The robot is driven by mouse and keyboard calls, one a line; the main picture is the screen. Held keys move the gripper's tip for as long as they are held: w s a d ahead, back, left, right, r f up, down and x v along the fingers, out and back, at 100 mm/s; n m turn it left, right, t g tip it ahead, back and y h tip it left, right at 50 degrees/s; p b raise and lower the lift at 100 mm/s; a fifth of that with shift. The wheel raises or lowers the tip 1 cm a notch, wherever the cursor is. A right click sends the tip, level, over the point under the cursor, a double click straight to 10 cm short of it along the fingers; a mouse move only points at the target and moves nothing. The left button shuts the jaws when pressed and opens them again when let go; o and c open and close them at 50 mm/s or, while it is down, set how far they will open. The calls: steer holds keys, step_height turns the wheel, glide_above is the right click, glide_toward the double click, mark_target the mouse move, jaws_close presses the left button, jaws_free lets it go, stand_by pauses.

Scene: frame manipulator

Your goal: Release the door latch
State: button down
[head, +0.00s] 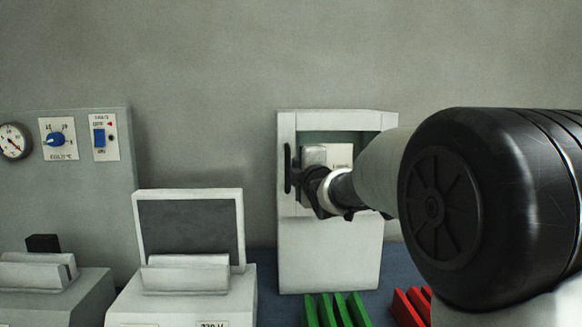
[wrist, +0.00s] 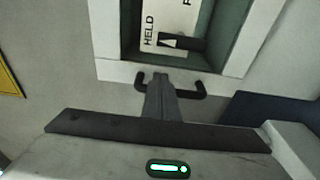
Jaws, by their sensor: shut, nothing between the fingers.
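The door is on a pale cabinet (head: 328,255) with a recessed window in its upper front. In the wrist view, a white label plate (wrist: 150,40) in the recess shows "HELD" and part of another word. The dark latch (wrist: 190,44) lies against this plate, with a white pointer mark beside the "HELD" end. A black door handle (head: 288,168) stands at the cabinet's left edge; it also shows in the wrist view (wrist: 199,90). My gripper (wrist: 160,82) is shut and empty, overlapping the handle's middle in view. I cannot tell whether they touch. My arm hides part of the recess in the head view.
A panel with a gauge (head: 12,141), blue knob (head: 55,139) and blue switch (head: 99,137) stands at left. A box with a raised lid (head: 190,215) is left of the cabinet. Green slats (head: 335,311) and red slats (head: 410,306) stand in front.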

steer(key=d+p, duration=0.1)
steer(key=d, duration=0.2)
steer(key=shift+w+d, duration=0.1)
steer(key=shift+d, duration=0.3)
steer(key=shift+a+b, duration=0.15)
steer(key=shift+b, duration=0.4)
steer(key=shift+m+b, duration=0.4)
steer(key=shift+b, duration=0.1)
